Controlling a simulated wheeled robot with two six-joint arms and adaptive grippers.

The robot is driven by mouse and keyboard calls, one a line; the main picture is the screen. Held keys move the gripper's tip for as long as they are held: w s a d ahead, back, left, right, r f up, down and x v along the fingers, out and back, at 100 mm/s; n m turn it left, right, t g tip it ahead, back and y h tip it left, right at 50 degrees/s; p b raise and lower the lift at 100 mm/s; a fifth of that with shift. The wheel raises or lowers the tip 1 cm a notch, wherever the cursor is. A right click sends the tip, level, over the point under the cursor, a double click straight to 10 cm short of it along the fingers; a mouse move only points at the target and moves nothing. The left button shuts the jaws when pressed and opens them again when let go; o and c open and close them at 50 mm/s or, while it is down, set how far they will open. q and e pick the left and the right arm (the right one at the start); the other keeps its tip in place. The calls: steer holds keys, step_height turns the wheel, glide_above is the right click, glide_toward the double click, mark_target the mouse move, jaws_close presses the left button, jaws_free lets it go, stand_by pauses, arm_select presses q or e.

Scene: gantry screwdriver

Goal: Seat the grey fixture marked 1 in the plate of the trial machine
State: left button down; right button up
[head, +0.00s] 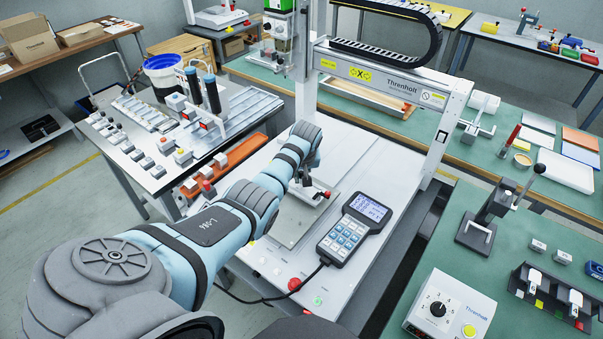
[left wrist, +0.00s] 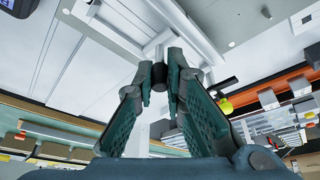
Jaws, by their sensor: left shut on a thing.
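The trial machine's grey plate (head: 295,222) lies on the white machine bed under the gantry. My left gripper (head: 309,187) is over the far part of this plate, mostly hidden by its own wrist. In the left wrist view my left gripper (left wrist: 160,78) has its fingertips closed on a small dark part, with a pale grey post (left wrist: 160,50) just beyond it. A small dark part with a red tip (head: 326,194) shows beside the gripper. I cannot read a mark 1, and cannot tell whether the held thing touches the plate. My right gripper is out of view.
A keypad pendant (head: 355,229) lies on the bed right of the plate, its cable running toward the front. A red button (head: 294,284) is at the front. The gantry beam (head: 390,78) spans behind. A side table (head: 140,145) with several small parts stands left.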

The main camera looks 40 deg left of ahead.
arm_select(q)
steer(key=shift+f+b, duration=0.65)
steer(key=shift+f, duration=0.25)
stand_by(0.7)
steer(key=c, duration=1.6)
jaws_free()
steer(key=shift+o, duration=0.2)
steer(key=v, duration=1.2)
